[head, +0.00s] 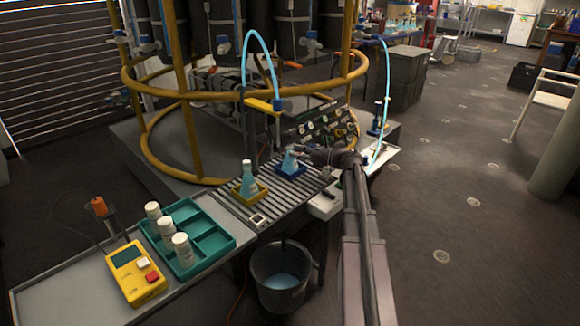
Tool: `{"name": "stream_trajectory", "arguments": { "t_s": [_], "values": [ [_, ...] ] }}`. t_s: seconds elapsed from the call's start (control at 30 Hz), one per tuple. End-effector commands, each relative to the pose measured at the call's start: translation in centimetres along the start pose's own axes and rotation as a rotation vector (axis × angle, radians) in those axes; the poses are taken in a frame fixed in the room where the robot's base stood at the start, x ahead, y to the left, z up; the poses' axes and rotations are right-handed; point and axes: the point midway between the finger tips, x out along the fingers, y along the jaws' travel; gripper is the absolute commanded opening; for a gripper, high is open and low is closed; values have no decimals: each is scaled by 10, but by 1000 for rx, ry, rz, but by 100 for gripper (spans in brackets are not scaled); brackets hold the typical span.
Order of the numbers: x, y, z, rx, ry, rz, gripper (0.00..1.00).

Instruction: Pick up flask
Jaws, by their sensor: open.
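A flask (249,181) with blue liquid stands upright in a yellow square tray (236,193) on the ribbed metal rack. A second flask (289,163) with blue liquid stands in a blue tray (280,171) farther right along the rack. My gripper (299,151) is open and reaches in from the right at the upper part of this second flask. It hides some of the flask's neck. I cannot tell whether the fingers touch the flask or lie on both sides of it.
A yellow dispensing head (263,105) with a blue hose stands above the rack. At the near left are a teal tray (213,232) with several white bottles and a yellow meter (136,275). A bucket (279,290) stands below. The floor at right is mostly open.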

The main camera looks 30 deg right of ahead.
Motion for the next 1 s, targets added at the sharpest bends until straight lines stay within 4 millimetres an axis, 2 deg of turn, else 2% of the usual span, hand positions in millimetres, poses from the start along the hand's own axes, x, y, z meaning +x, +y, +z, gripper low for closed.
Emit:
{"name": "stream_trajectory", "arguments": {
  "t_s": [0.1,0.33,0.93,0.97,1.0],
  "values": [
    [16,0,0,0,0,3,58],
    [37,0,0,0,0,2,58],
    [38,0,0,0,0,-1,58],
    [38,0,0,0,0,-1,55],
    [38,0,0,0,0,-1,43]
  ]
}}
